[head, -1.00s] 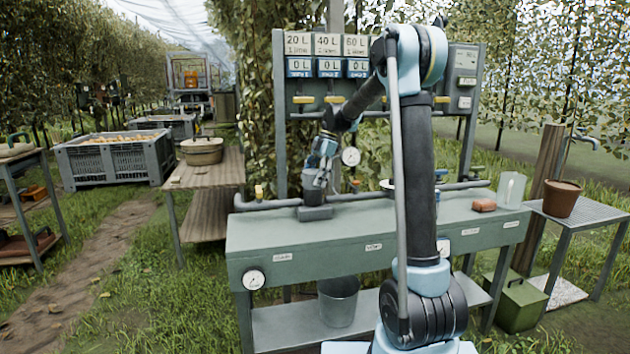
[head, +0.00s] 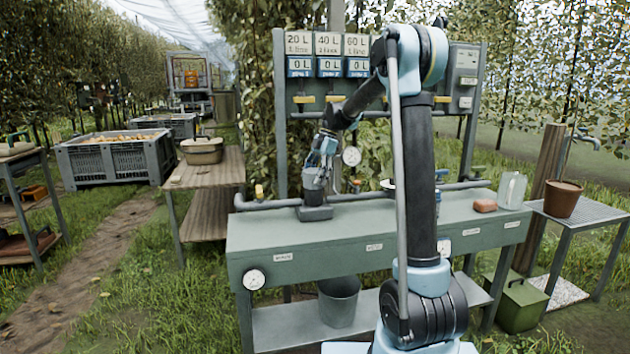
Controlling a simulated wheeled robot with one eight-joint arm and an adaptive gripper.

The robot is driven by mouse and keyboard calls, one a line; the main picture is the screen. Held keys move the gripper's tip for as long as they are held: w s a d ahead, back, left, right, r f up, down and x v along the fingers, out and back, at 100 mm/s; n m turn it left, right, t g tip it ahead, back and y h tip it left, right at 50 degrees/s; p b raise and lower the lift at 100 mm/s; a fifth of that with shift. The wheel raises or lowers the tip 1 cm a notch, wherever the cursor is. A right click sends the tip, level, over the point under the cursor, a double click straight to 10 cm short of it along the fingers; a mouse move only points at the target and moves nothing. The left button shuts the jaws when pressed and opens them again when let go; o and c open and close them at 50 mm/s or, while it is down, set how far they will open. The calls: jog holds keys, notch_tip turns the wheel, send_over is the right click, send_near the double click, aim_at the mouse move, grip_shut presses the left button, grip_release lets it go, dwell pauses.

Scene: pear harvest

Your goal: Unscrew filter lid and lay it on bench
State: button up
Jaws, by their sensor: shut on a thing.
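The filter (head: 315,212) stands on the left part of the green bench (head: 300,241), set in the grey pipe along the bench's back. Its dark grey cylindrical upper part, apparently with the lid (head: 314,181) on top, is right under my gripper (head: 318,166). My gripper points down and is shut on the lid at the filter's top. The fingers hide much of the lid, and I cannot tell whether there is a gap between it and the filter body. Free bench top lies to the right of the filter.
A panel with litre signs (head: 328,42) and yellow-handled valves stands behind the bench. A round gauge (head: 352,156) is just right of my gripper. A reddish block (head: 485,205) and a clear jug (head: 512,189) stand at the bench's right end. A bucket (head: 338,300) sits on the lower shelf.

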jog(key=shift+s+d+r, duration=0.1)
jog(key=shift+s+r, duration=0.2)
jog(key=shift+r, duration=0.05)
jog(key=o, duration=1.2)
jog(key=shift+s+r, duration=0.1)
jog(key=shift+r, duration=0.1)
jog(key=shift+c, duration=0.2)
jog(key=shift+f, duration=0.1)
